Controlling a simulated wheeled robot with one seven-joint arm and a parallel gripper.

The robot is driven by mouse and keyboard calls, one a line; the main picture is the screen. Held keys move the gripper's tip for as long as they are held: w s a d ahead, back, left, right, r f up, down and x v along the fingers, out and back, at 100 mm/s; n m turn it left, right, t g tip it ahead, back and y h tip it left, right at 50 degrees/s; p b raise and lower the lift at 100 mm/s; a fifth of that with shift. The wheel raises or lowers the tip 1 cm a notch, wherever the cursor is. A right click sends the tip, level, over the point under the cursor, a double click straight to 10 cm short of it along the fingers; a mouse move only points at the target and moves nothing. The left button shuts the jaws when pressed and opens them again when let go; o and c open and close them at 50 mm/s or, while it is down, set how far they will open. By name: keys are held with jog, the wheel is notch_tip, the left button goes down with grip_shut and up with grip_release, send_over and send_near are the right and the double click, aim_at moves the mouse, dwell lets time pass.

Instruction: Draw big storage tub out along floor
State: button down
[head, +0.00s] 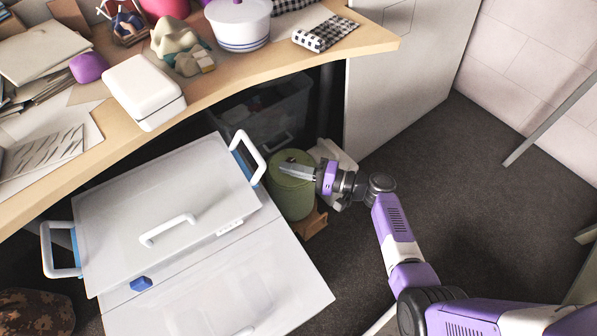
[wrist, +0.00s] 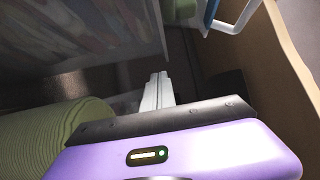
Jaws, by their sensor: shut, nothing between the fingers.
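A large pale grey lidded tub (head: 165,190) with white handles and blue clips fills the left of the head view, beside the desk. A see-through tub (head: 268,118) stands in shadow under the desk; a see-through tub wall with cloth-like contents (wrist: 85,30) also shows in the wrist view. I cannot tell which tub is meant. My gripper (head: 286,168) is shut and empty, low near the desk opening. In the wrist view its fingertips (wrist: 157,82) point towards the see-through wall, apart from any handle.
A green cylinder (head: 290,192) stands close by my gripper, also at the lower left of the wrist view (wrist: 50,140). A white handle (wrist: 234,20) shows at that view's top. The crowded desk (head: 300,68) overhangs. Dark carpet (head: 480,190) is clear at right.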

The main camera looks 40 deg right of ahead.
jog(key=w+a, duration=0.2)
jog(key=a, duration=0.4)
jog(key=shift+w+a+b, duration=0.25)
jog(key=shift+b, duration=0.15)
jog(key=shift+a, duration=0.1)
jog(key=a, duration=0.1)
jog(key=s+a, duration=0.1)
jog(key=a, duration=0.1)
jog(key=shift+s+a+f, duration=0.1)
jog(key=shift+s, duration=0.1)
jog(key=shift+w, duration=0.1)
